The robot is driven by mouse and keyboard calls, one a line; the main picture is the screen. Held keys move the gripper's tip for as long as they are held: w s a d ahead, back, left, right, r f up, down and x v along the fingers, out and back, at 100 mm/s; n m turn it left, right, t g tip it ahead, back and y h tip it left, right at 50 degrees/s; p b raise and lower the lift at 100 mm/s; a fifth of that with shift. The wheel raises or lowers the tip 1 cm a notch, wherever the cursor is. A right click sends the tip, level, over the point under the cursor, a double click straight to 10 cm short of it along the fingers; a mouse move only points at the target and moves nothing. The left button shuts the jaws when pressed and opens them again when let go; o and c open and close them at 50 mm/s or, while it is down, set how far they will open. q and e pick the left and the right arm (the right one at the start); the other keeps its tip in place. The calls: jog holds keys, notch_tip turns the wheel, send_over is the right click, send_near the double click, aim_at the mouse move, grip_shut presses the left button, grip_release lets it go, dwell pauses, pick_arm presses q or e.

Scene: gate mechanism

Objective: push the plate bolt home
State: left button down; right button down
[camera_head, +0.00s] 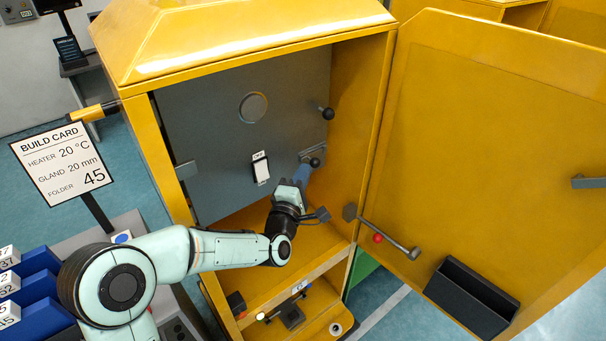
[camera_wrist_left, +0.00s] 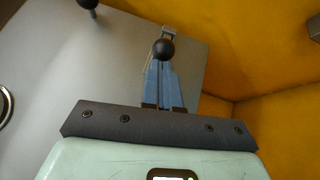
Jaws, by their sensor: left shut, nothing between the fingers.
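A grey plate (camera_head: 215,120) stands inside the open yellow cabinet. At its right edge is a bolt with a black ball knob (camera_head: 314,162) and a small metal bracket. The knob also shows in the left wrist view (camera_wrist_left: 163,48), in front of the fingertips. My left gripper (camera_head: 304,173) is shut and empty, its blue fingers pointing at the knob; in the left wrist view the fingers (camera_wrist_left: 163,88) end right at it. I cannot tell whether they touch. The knob hides part of the fingertips and bolt. My right gripper is not in view.
A second black knob (camera_head: 327,113) sits higher on the plate's right edge. A white tagged switch (camera_head: 261,170) is left of my gripper. The yellow door (camera_head: 480,150) stands open at right, with a red-knobbed rod (camera_head: 395,243) near its hinge side. The cabinet's right wall is close.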

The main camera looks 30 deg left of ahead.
aim_at(316, 166)
pick_arm(q)
jog(key=w, duration=0.1)
jog(key=w+d+b, duration=0.1)
jog(key=w+b, duration=0.1)
jog(key=shift+w+d, duration=0.3)
jog(key=shift+w, duration=0.05)
jog(key=shift+r, duration=0.1)
